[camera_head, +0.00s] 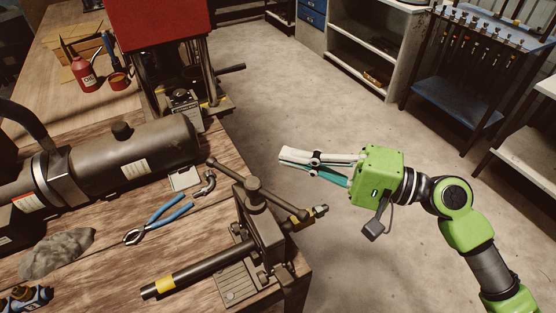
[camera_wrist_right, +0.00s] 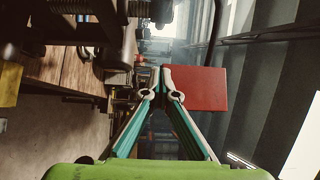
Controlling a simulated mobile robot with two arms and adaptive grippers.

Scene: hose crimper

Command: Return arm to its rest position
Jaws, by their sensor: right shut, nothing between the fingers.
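My right arm comes in from the right in the head view. Its green gripper (camera_head: 283,156) hangs over open floor, just right of the workbench edge, with its fingers pointing left. The fingers are shut with nothing between them. The right wrist view also shows the fingertips of this gripper (camera_wrist_right: 161,70) together. The gripper is apart from the vise and the hose. My left gripper does not show.
A vise (camera_head: 262,225) at the bench corner grips a black hose (camera_head: 205,270) with yellow bands. Pliers (camera_head: 157,220), a dark tank (camera_head: 130,160) and a red press (camera_head: 160,22) are on the bench. A blue tool rack (camera_head: 455,92) stands at right. The floor (camera_head: 330,110) between is clear.

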